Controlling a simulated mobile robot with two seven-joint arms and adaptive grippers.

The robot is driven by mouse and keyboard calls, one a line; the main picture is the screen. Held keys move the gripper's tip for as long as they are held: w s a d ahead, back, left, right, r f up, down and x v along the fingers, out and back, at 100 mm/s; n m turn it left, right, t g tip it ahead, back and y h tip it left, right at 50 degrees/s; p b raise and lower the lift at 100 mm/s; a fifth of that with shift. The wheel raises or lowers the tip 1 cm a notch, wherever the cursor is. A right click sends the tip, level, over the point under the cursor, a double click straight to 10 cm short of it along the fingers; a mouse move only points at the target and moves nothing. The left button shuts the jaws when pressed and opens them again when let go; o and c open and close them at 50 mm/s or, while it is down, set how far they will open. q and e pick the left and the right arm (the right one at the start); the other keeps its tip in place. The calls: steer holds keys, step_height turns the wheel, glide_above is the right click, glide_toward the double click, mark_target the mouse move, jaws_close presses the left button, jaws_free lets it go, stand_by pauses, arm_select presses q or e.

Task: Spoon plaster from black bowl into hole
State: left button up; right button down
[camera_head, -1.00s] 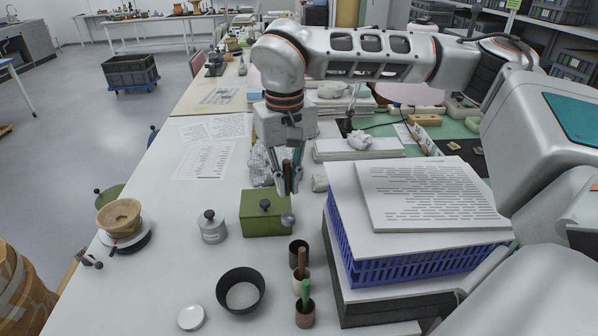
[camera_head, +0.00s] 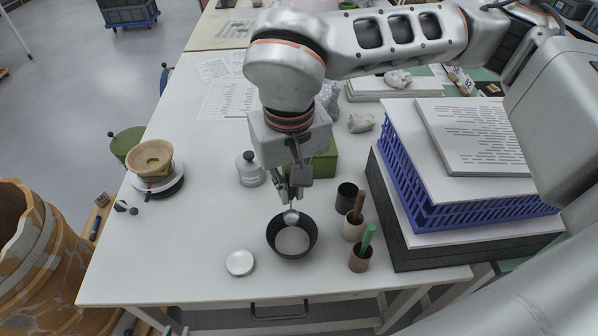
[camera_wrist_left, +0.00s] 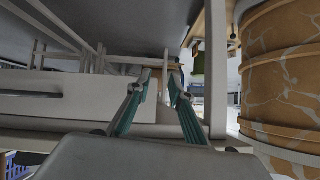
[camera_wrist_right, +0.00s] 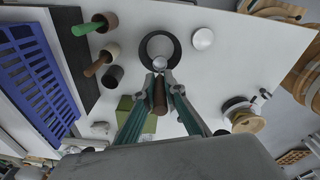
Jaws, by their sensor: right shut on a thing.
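The black bowl (camera_head: 271,238) stands on the white table with pale plaster (camera_head: 292,241) inside; it also shows in the right wrist view (camera_wrist_right: 145,47). My right gripper (camera_head: 289,192) is shut on the dark handle of a spoon (camera_wrist_right: 160,97). The spoon's metal head (camera_head: 291,217) is over the bowl's far rim; whether it touches plaster I cannot tell. A tan pottery vessel (camera_head: 150,158) sits on a round turntable (camera_head: 165,187) at the left; I cannot make out a hole in it. My left gripper (camera_wrist_left: 157,85) is open and empty, low beside the table.
A white lid (camera_head: 240,263) lies left of the bowl. Cups with tools (camera_head: 360,257) and a blue crate (camera_head: 440,205) stand to the right. A grey weight-like jar (camera_head: 250,170) and a green box (camera_head: 325,162) are behind. The table between bowl and turntable is mostly clear.

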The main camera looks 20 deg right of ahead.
mark_target(292, 221)
steer(key=shift+s+f+b, duration=0.15)
steer(key=shift+f+b, duration=0.2)
steer(key=shift+f, duration=0.2)
steer(key=f+b, duration=0.2)
steer(key=f, duration=0.1)
steer(key=shift+s+a+f, duration=0.1)
steer(key=shift+s+f, duration=0.1)
steer(key=shift+f, duration=0.1)
steer(key=shift+w+f+b, duration=0.1)
steer(key=shift+f+b, duration=0.35)
steer(key=shift+f, duration=0.45)
steer(key=shift+w+f+b, duration=0.1)
steer(key=shift+f+b, duration=0.35)
steer(key=shift+f, duration=0.45)
steer(key=shift+w+f+b, duration=0.1)
steer(key=shift+f+b, duration=0.3)
steer(key=shift+f, duration=0.6)
arm_select(q)
steer(key=f, duration=0.2)
steer(key=a+f, duration=0.1)
steer(key=f, duration=0.1)
steer(key=shift+w, duration=0.15)
steer(key=shift+r, duration=0.2)
